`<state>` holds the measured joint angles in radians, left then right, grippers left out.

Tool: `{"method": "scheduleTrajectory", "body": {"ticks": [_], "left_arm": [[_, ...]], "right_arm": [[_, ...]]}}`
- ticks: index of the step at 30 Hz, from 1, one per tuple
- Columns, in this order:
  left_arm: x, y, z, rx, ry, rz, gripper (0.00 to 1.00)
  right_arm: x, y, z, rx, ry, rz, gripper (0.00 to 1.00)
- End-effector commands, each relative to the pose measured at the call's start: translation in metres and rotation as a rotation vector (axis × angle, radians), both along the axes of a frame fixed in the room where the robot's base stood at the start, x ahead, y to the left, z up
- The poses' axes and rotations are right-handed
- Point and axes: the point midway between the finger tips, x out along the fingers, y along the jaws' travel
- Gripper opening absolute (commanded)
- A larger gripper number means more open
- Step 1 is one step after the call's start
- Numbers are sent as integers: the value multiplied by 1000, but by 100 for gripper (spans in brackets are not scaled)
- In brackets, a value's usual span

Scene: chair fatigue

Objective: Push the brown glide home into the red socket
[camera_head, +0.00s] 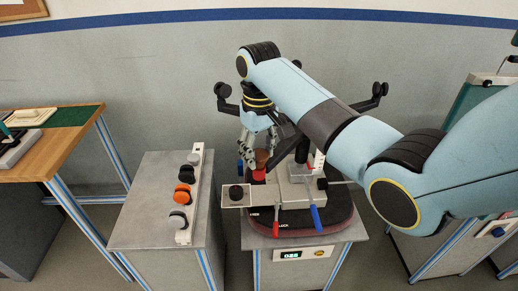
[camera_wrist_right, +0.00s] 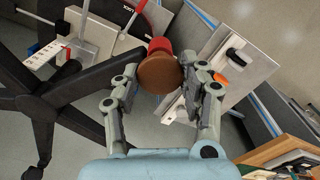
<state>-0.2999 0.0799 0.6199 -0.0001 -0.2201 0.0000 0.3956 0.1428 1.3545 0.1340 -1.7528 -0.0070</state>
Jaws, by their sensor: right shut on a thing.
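The brown glide (camera_head: 262,156) is a round brown piece above the red socket (camera_head: 259,175) in the head view. In the right wrist view the brown glide's round face (camera_wrist_right: 160,74) covers part of the red socket (camera_wrist_right: 159,44) behind it. Glide and socket look roughly in line; I cannot tell how far the glide sits in. My right gripper (camera_head: 258,147) reaches down from above, with its fingers on either side of the glide; they also show in the wrist view (camera_wrist_right: 158,80). It is shut on the glide. My left gripper is in neither view.
A dark chair base with black legs (camera_wrist_right: 83,119) lies close beside the gripper. Clamps with a red handle (camera_head: 276,221) and a blue handle (camera_head: 316,217) stand in front. A small tray (camera_head: 229,204) is left of the socket. A grey stand (camera_head: 150,205) carries several casters.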

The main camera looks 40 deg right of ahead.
Motion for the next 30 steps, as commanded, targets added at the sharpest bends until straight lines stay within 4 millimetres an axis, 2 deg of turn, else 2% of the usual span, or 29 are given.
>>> {"method": "scheduleTrajectory", "body": {"ticks": [4,5,11,20,23,30], "left_arm": [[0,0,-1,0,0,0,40],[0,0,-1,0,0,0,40],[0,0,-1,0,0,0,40],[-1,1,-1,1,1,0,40],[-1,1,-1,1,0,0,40],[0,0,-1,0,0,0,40]], "right_arm": [[0,0,-4,0,0,0,15],[0,0,-4,0,0,0,44],[0,0,-4,0,0,0,70],[0,0,-1,0,-1,0,70],[1,0,10,0,-4,0,70],[1,0,52,-1,-3,0,70]]}}
